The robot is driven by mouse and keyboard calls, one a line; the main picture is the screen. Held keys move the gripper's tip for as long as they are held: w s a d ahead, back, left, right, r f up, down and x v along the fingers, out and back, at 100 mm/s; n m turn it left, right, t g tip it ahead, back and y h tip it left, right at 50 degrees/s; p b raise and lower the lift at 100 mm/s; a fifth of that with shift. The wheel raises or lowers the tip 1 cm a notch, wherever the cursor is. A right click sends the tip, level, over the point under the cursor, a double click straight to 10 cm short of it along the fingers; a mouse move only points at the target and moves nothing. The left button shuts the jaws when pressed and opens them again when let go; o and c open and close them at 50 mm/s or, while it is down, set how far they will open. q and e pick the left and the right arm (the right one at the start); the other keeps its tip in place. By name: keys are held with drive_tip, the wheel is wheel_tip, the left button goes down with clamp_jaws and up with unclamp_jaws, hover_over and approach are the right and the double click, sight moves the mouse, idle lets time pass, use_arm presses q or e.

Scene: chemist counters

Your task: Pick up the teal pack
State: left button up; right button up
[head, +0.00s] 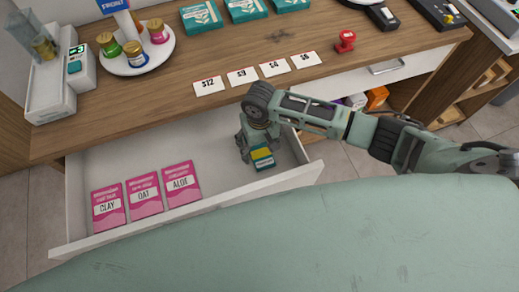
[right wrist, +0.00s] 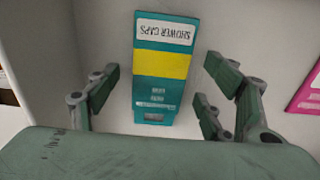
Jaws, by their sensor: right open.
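The teal pack (head: 263,158), with a yellow band, is at the right end of the open drawer, partly hidden by my right gripper in the head view. In the right wrist view the pack (right wrist: 160,95) shows a white label reading "SHOWER CAPS", upside down. My right gripper (head: 257,146) reaches down into the drawer over the pack. Its fingers are open, on either side of the pack in the wrist view, with visible gaps. My left gripper is not in view.
The open drawer (head: 110,163) also holds pink packs marked CLAY, OAT and ALOE (head: 182,184) at left. The counter (head: 265,38) above carries price cards, a red stamp (head: 345,41), a round tray of jars and more teal boxes (head: 201,16). The drawer's middle is clear.

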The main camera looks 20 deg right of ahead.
drive_tip(key=shift+f, duration=0.55)
drive_tip(key=c, duration=1.2)
drive_tip(key=shift+o, duration=0.2)
